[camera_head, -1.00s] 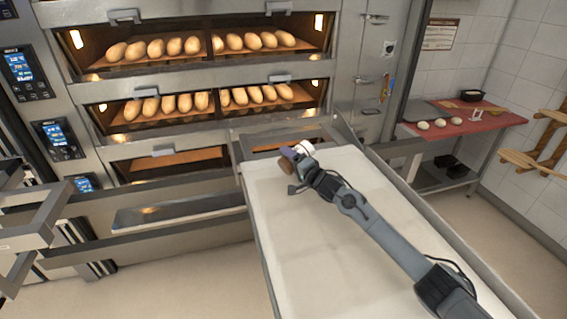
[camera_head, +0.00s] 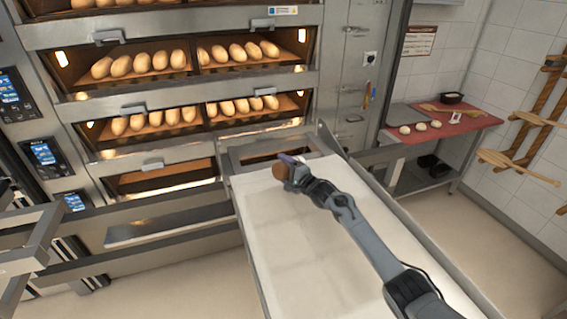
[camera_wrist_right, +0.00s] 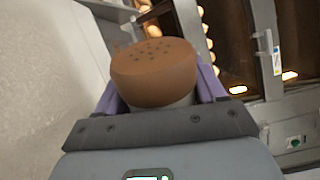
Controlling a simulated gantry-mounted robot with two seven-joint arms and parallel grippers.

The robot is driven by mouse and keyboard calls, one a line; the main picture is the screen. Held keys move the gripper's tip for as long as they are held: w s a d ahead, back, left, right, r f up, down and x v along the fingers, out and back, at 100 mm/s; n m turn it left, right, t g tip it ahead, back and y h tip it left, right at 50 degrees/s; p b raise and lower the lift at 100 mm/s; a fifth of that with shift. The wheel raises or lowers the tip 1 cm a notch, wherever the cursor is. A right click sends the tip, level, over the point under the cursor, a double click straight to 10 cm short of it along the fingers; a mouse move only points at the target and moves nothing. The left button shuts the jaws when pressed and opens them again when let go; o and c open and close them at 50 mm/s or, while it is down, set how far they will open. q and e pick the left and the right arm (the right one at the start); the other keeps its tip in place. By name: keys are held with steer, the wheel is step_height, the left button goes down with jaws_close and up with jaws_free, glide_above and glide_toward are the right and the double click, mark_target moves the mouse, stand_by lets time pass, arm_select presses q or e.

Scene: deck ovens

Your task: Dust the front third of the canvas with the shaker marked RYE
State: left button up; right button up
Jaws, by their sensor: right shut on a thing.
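The pale canvas (camera_head: 290,235) lies on a long metal-sided loader that runs up to the ovens. My right gripper (camera_head: 289,167) is shut on a shaker with a round brown cap (camera_head: 279,171), held over the oven-side end of the canvas near its left edge. In the right wrist view, the perforated brown cap (camera_wrist_right: 153,72) sits between the purple fingers, with a little pale body below it. The shaker is tilted, cap towards the left in the head view. No marking on it is readable. I cannot make out flour on the canvas. My left gripper is out of view.
Deck ovens with loaves (camera_head: 140,62) stand behind the loader's far end. A table with a red top (camera_head: 445,128) at the right holds dough pieces and a dark bowl (camera_head: 451,97). Peels (camera_head: 515,165) hang on the right wall. Floor beside the loader is clear.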

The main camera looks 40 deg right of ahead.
mark_target(276, 164)
steer(key=r+m+p, duration=0.2)
steer(key=m+p, duration=0.2)
steer(key=a+r+m+p, duration=0.1)
steer(key=m+p, duration=0.3)
steer(key=p, duration=0.1)
steer(key=a+r+m+p, duration=0.1)
steer(key=r+m+p, duration=0.1)
steer(key=m+p, duration=0.2)
steer(key=shift+a+r, duration=0.25)
steer(key=shift+r, duration=0.1)
steer(key=m+p, duration=0.1)
steer(key=a+r+m+p, duration=0.1)
steer(key=m+p, duration=0.1)
steer(key=shift+m, duration=0.4)
